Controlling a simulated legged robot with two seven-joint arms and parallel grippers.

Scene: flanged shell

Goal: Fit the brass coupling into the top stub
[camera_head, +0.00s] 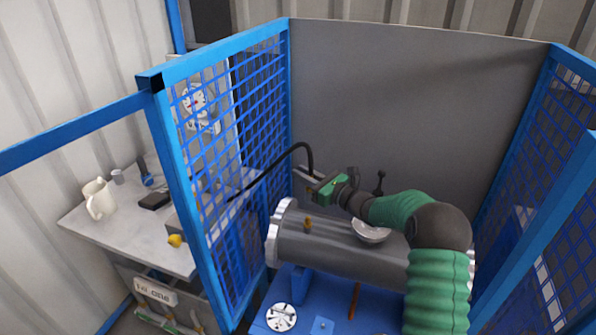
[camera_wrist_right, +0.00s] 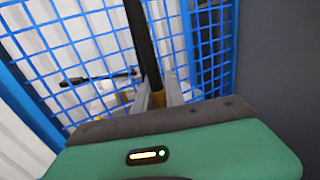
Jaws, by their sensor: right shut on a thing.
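My right gripper (camera_head: 307,177) is above the left part of a grey flanged shell (camera_head: 335,250). It is shut on the brass coupling at the end of a black hose (camera_head: 276,162). In the right wrist view the brass coupling (camera_wrist_right: 158,97) sits between the two grey fingers (camera_wrist_right: 157,94), with the hose rising above it. In the head view the gripper mostly hides the coupling. A small brass-coloured stub (camera_head: 307,224) stands on top of the shell, below the gripper and apart from it; I take it for the top stub. My left gripper is out of view.
A blue mesh fence (camera_head: 235,130) stands at the left, with the hose passing near it; another stands at the right. A grey panel (camera_head: 400,100) closes the back. A silver dish-like fitting (camera_head: 370,233) is on the shell.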

